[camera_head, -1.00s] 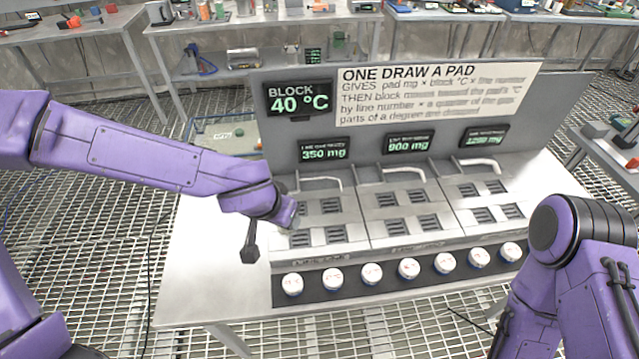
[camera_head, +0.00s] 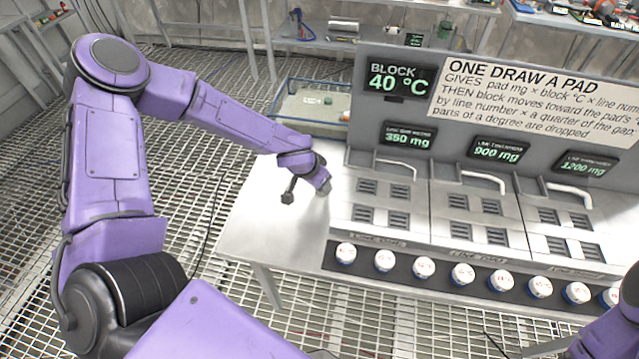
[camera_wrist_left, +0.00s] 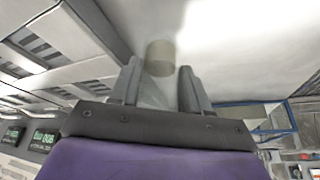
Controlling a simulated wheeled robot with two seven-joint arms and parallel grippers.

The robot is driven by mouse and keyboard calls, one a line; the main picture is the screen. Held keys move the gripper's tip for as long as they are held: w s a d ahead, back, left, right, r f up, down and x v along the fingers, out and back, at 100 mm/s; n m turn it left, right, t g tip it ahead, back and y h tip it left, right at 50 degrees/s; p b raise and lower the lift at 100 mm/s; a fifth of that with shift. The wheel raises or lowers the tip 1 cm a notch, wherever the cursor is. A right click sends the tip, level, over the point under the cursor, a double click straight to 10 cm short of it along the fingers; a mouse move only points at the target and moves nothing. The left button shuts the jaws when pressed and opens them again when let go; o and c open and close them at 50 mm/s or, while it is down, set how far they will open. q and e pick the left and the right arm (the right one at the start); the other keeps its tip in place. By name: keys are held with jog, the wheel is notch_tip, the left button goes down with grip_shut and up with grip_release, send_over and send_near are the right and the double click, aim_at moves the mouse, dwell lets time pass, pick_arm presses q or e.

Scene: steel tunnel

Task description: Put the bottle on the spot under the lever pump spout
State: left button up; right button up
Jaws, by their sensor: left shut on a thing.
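My left gripper (camera_head: 325,187) is over the pale tabletop at the left edge of the grey slotted block (camera_head: 425,212). In the left wrist view the gripper (camera_wrist_left: 159,80) is shut on a pale, translucent cylinder (camera_wrist_left: 160,57), which looks like the bottle. It is mostly hidden in the head view. I cannot tell whether it touches the table. Three white bent spouts stand at the back of the block: left (camera_head: 396,164), middle (camera_head: 484,181) and right (camera_head: 570,193). No lever is clear to see. My right gripper is out of view.
A tall grey panel (camera_head: 540,135) with lit displays stands behind the block. A row of white round caps (camera_head: 424,267) lines its front. The tabletop (camera_head: 262,222) left of the block is bare. A shallow blue-edged tray (camera_head: 310,105) lies behind it.

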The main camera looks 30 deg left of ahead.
pick_arm(q)
jog(key=shift+w+f, duration=0.1)
jog(key=shift+f, duration=0.25)
jog(key=shift+r, duration=0.15)
jog(key=o, duration=0.8)
jog(key=shift+f, duration=0.2)
jog(key=shift+r, duration=0.1)
